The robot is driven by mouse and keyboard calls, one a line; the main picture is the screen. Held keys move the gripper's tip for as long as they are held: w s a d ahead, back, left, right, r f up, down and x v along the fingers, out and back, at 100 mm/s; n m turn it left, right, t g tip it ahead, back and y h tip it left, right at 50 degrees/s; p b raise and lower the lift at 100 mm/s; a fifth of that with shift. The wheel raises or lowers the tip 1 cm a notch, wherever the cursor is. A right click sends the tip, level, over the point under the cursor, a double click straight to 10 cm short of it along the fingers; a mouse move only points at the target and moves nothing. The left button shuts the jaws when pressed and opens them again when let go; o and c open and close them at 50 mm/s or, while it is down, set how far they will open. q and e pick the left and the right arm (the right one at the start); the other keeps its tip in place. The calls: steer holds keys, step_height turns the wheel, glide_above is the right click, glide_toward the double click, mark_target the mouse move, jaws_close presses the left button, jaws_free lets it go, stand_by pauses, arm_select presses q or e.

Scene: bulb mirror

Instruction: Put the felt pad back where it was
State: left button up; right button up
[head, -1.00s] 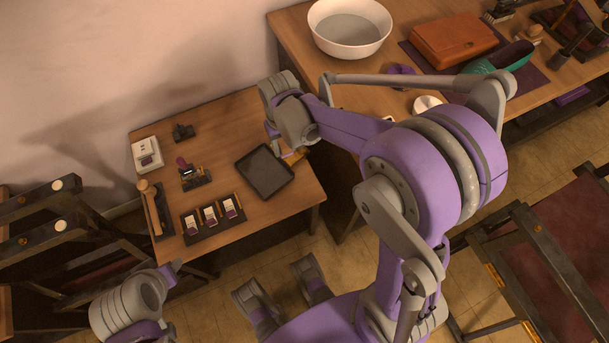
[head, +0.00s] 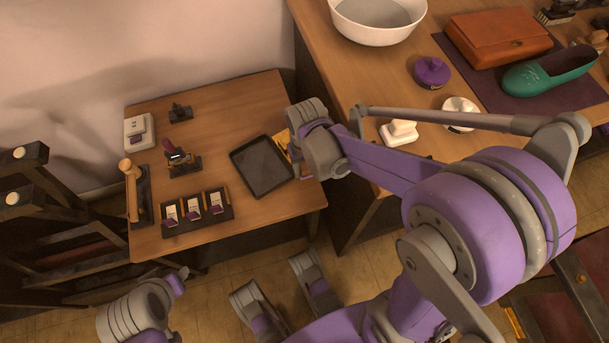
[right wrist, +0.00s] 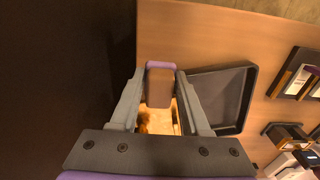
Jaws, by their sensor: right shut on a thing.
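My right gripper (right wrist: 159,95) is shut on a brown block with a purple end, which I take to be the felt pad (right wrist: 160,85). The pad shows between the fingers in the right wrist view. In the head view the right wrist hides it, beside the right edge of the dark tray (head: 262,167). The tray also shows in the right wrist view (right wrist: 222,98), just right of the fingers. A bright tan-orange item (head: 283,142) lies partly hidden under the gripper. My left arm is at the lower left; its jaws cannot be made out.
The small table (head: 210,105) also holds a stamp-like tool (head: 180,157), a rack of cards (head: 196,212), a white device (head: 139,131) and a wooden-handled tool (head: 132,190). The higher bench on the right bears a white bowl (head: 378,28), a purple round item (head: 432,72) and a white block (head: 399,132).

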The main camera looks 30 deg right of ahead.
mark_target(306, 181)
steer(key=shift+f+b, duration=0.7)
steer(key=shift+f, duration=1.65)
steer(key=shift+f, duration=0.1)
steer(key=o, duration=1.2)
